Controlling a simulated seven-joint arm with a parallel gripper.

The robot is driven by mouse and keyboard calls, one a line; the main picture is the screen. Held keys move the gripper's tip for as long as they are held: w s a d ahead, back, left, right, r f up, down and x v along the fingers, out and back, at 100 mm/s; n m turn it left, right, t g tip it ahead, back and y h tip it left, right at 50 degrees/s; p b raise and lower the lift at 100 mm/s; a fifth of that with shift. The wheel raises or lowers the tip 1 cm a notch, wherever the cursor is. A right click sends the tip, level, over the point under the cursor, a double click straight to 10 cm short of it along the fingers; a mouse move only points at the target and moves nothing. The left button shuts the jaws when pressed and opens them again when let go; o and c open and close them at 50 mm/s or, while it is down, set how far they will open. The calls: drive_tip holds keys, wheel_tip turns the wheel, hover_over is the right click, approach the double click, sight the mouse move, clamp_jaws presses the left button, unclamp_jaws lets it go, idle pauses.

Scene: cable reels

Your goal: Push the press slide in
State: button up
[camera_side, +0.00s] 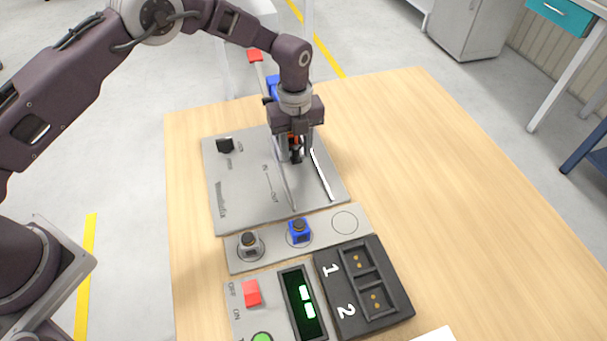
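The press stands on a grey metal plate (237,190) marked "IN" and "OUT" at the left of the table. A white rail (322,176) and a thinner grey edge run along the plate. My gripper (296,158) points down over the upper right part of the plate, between these two lines. Its dark fingers are close together near a small red-and-black part. The gripper covers most of the slide, so its position is unclear. I cannot tell whether the fingers hold anything. A blue press part (273,87) and a red-ended lever (256,58) show behind my wrist.
In front is a grey strip (270,250) with a grey plug (249,241) and a blue plug (299,230). Nearer are a switch panel (240,315) and a dark two-slot box (390,285).

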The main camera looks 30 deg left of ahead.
drive_tip(key=shift+w+a+r, duration=0.15)
drive_tip(key=shift+w+a, duration=0.4)
wheel_tip(320, 180, up, 7)
drive_tip(key=shift+s+d+f, duration=0.1)
drive_tip(key=shift+s+d, duration=0.15)
idle(1.2)
idle(0.4)
